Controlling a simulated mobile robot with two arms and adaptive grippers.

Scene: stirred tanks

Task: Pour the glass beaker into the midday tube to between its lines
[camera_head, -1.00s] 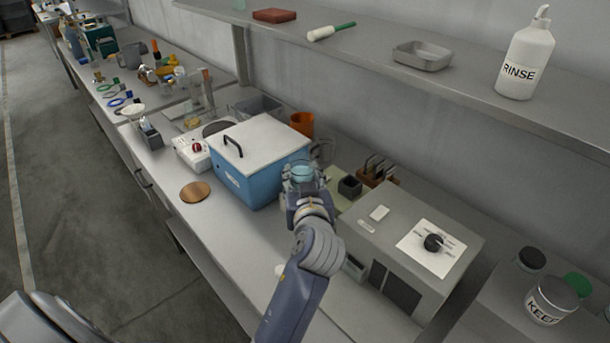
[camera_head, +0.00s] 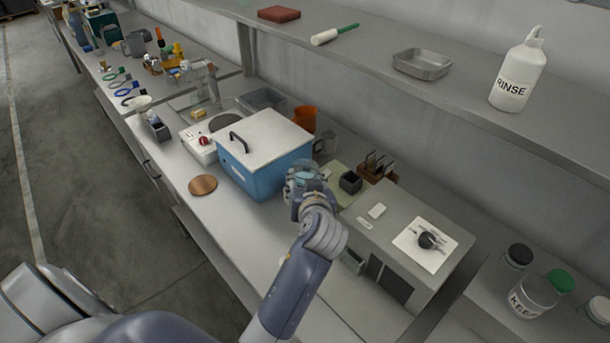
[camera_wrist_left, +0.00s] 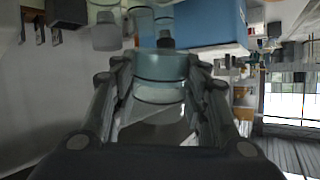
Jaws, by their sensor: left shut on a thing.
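My left gripper (camera_head: 305,186) is shut on the glass beaker (camera_wrist_left: 160,82), a clear vessel with pale teal liquid. In the head view the beaker shows only as a small teal patch above the bench, just right of the blue box. The fingers stand on either side of it in the left wrist view. Clear glass vessels (camera_wrist_left: 106,32) show beyond it there. I cannot tell which, if any, is the midday tube; its label and lines are not readable. My right gripper is not in view.
The blue box (camera_head: 262,170) with a white lid stands left of my gripper. A dark block (camera_head: 350,182), a brown rack (camera_head: 378,166) and an orange cup (camera_head: 304,119) are behind. A shelf (camera_head: 455,98) runs above.

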